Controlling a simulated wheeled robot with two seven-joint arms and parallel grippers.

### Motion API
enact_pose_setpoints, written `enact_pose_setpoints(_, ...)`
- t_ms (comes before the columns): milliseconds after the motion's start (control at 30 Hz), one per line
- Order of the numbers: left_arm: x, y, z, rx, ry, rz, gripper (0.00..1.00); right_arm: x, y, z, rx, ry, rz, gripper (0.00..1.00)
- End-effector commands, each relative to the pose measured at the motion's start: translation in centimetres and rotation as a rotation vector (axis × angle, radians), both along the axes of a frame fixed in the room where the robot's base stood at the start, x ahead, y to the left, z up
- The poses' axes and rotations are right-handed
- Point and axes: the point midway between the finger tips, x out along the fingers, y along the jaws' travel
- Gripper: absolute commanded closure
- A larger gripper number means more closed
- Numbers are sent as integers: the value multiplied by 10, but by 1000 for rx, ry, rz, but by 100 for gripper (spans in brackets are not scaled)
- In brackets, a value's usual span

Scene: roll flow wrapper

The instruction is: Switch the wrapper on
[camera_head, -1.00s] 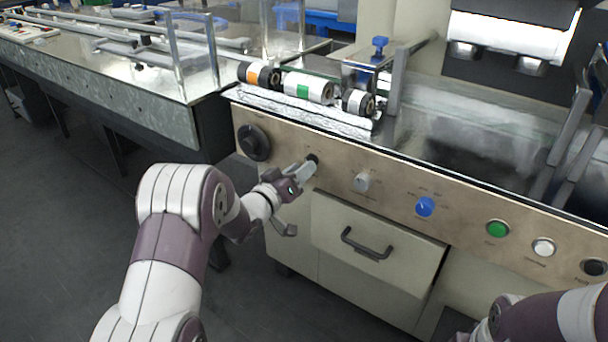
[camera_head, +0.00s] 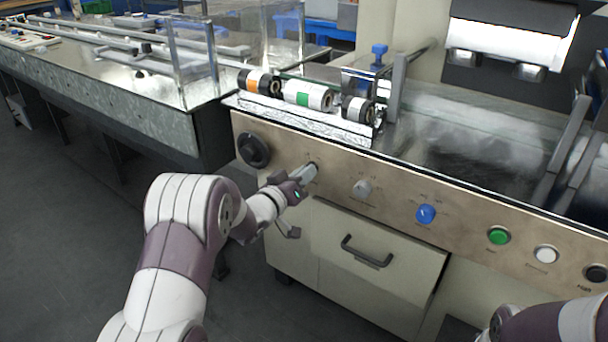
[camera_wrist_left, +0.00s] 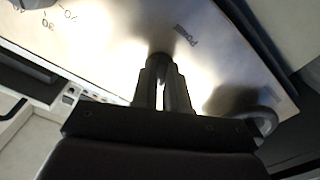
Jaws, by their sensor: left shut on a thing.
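The wrapper's front panel (camera_head: 400,186) carries a row of controls. My left gripper (camera_head: 309,172) is at a small dark knob (camera_head: 314,165) on the left part of the panel, its fingers pointing into the panel. In the left wrist view the fingers (camera_wrist_left: 163,78) are shut on this knob (camera_wrist_left: 160,56), which they largely hide. To the right are a grey knob (camera_head: 362,189), a blue knob (camera_head: 425,214), a green button (camera_head: 498,236), a white button (camera_head: 545,254) and a black control (camera_head: 595,273). My right gripper is not visible; only part of that arm shows at bottom right.
A large black knob (camera_head: 253,150) sits left of my gripper. A drawer with a dark handle (camera_head: 366,252) is below the panel. Several rolls (camera_head: 307,95) lie above it. A long conveyor table (camera_head: 120,108) stands at the left, with open floor in front.

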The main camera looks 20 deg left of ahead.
Motion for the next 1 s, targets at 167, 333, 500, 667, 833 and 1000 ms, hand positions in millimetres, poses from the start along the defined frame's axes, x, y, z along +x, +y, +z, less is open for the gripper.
enact_pose_setpoints(167,0,0,-1,103,-36,0,100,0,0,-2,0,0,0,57)
enact_pose_setpoints(333,0,0,-2,244,-87,-1,100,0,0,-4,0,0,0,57)
enact_pose_setpoints(500,0,0,-2,397,-143,0,100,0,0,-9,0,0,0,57)
enact_pose_setpoints(667,0,0,-2,539,-195,0,100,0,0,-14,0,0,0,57)
enact_pose_setpoints(833,0,0,-3,675,-243,-1,100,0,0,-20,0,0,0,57)
enact_pose_setpoints(1000,0,0,-2,785,-284,0,100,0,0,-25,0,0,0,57)
